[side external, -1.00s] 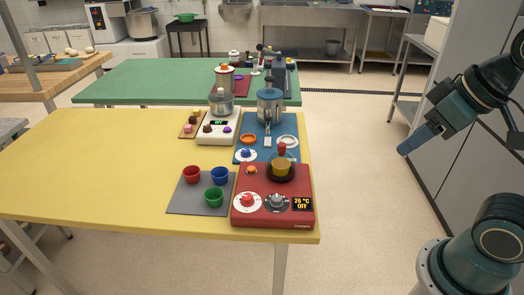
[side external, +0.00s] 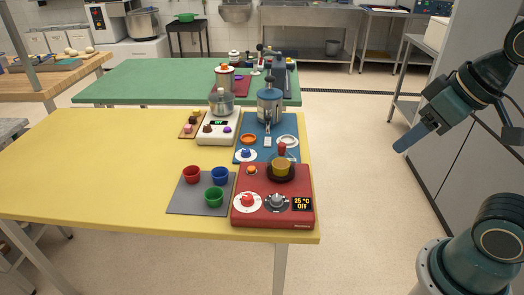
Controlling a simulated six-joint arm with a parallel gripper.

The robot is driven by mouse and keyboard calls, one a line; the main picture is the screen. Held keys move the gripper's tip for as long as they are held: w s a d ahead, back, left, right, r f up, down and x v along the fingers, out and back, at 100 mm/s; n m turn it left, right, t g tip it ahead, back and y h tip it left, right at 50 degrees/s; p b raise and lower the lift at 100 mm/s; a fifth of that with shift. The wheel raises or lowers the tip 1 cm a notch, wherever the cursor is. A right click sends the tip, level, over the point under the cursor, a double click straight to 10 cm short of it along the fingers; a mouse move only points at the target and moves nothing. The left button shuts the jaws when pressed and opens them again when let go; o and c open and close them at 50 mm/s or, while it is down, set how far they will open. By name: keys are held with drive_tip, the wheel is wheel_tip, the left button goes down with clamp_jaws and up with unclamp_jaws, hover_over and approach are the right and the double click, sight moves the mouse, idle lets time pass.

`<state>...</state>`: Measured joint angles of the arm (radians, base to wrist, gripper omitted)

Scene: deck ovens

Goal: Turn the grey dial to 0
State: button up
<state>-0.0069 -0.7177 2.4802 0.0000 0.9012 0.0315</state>
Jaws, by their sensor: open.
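The grey dial (side external: 277,201) sits on the front of a red hot plate unit (side external: 272,222), between a red dial (side external: 247,201) on a white disc and a small display (side external: 302,204). The display reads 25 °C and OFF. The dial's exact pointer position is too small to read. A dark pan (side external: 281,174) with a yellow thing in it sits on top of the unit. My gripper (side external: 401,146) is off to the right of the yellow table, in the air and well apart from the dial. It looks empty; the gap between its fingers is hard to see from this side.
A grey mat (side external: 180,207) with red, blue and green cups lies left of the unit. The left of the yellow table (side external: 90,165) is clear.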

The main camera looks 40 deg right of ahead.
drive_tip(key=m+g, duration=0.5)
drive_tip(key=m, duration=0.5)
hover_over(277, 197)
wheel_tip(277, 197, down, 11)
drive_tip(key=shift+a+f, duration=0.1)
drive_tip(key=shift+f, duration=0.1)
wheel_tip(277, 197, down, 14)
drive_tip(key=shift+r, duration=0.1)
drive_tip(key=shift+c, duration=0.4)
drive_tip(key=c, duration=0.9)
